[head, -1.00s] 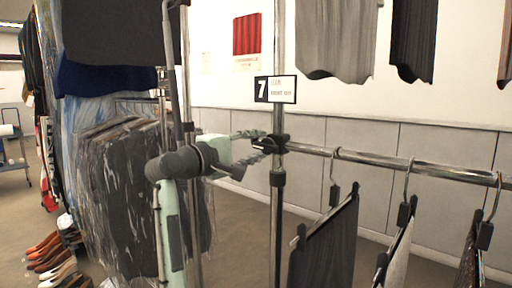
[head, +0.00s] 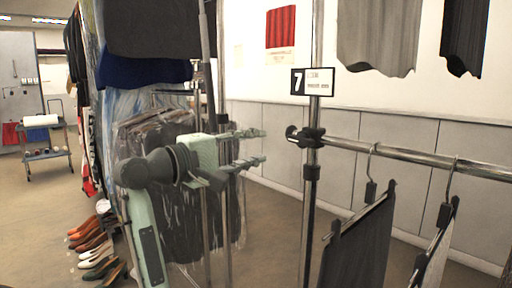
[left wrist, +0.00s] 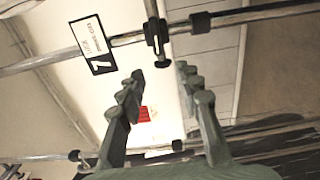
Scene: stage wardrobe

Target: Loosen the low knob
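The low knob (head: 291,132) is a small dark knob on the black clamp (head: 312,138) where the chrome rail meets the upright. In the left wrist view the knob (left wrist: 162,62) points toward my left gripper, ahead of the gap between its fingers. My left gripper (head: 264,146), pale green with grey fingers, comes in from the left and is open and empty. Its fingertips stop short of the knob with a visible gap. In the left wrist view the two fingers (left wrist: 159,75) stand well apart. My right gripper is not in view.
A number 7 sign (head: 312,81) sits on the upright above the clamp. Dark garments (head: 358,245) hang from the rail (head: 420,157) at right. Plastic-covered clothes (head: 160,150) hang behind my left arm. Shoes (head: 90,240) line the floor at left.

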